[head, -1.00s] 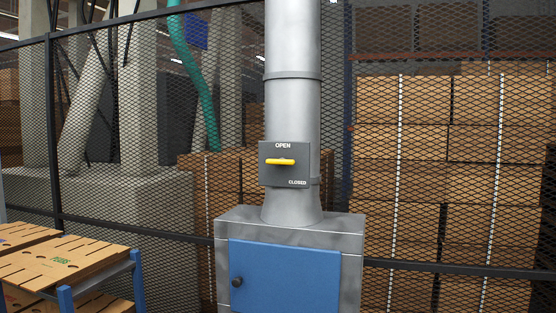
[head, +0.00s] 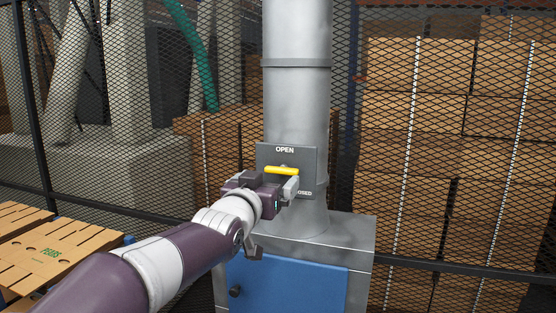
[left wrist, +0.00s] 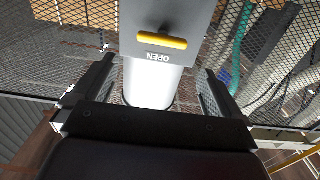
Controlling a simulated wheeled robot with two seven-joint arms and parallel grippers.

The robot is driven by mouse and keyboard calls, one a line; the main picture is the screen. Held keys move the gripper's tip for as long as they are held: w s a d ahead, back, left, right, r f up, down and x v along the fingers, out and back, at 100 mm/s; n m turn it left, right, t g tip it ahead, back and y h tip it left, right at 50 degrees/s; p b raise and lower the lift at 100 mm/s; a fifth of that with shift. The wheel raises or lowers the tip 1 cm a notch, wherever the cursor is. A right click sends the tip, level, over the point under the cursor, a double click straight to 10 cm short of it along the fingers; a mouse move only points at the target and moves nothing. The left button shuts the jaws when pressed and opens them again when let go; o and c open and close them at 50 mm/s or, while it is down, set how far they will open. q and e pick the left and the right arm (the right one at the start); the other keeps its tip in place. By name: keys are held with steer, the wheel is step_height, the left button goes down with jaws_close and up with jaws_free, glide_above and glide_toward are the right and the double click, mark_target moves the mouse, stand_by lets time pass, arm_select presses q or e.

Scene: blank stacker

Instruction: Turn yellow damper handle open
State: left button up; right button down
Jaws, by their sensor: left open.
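The yellow damper handle (head: 282,170) lies nearly horizontal on a dark grey plate (head: 306,160) on the grey vertical duct (head: 297,105). The plate reads OPEN at the top and CLOSED at lower right, with part of CLOSED hidden. My left gripper (head: 276,184) is just below the handle in the head view, open. In the left wrist view the handle (left wrist: 162,40) appears beyond the open fingers (left wrist: 150,92), with nothing between them but the duct behind. I cannot see contact with the handle. My right gripper is not in view.
A grey box with a blue door (head: 290,284) stands under the duct. Slotted cardboard blanks (head: 45,250) lie at the lower left. A mesh fence runs behind, with stacked cardboard boxes (head: 415,110) beyond it at right.

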mark_target(280, 171)
arm_select(q)
steer(key=p+x, duration=0.1)
steer(key=x, duration=0.1)
steer(key=p+x, duration=0.1)
steer(key=x, duration=0.2)
steer(key=p+x, duration=0.1)
steer(key=x, duration=0.2)
steer(key=shift+w+a+f, duration=0.15)
steer(key=shift+w+f, duration=0.05)
steer(key=shift+f, duration=0.1)
steer(key=shift+w, duration=0.1)
steer(key=shift+s, duration=0.2)
steer(key=shift+w, duration=0.15)
steer(key=shift+c, duration=0.7)
steer(key=c, duration=0.7)
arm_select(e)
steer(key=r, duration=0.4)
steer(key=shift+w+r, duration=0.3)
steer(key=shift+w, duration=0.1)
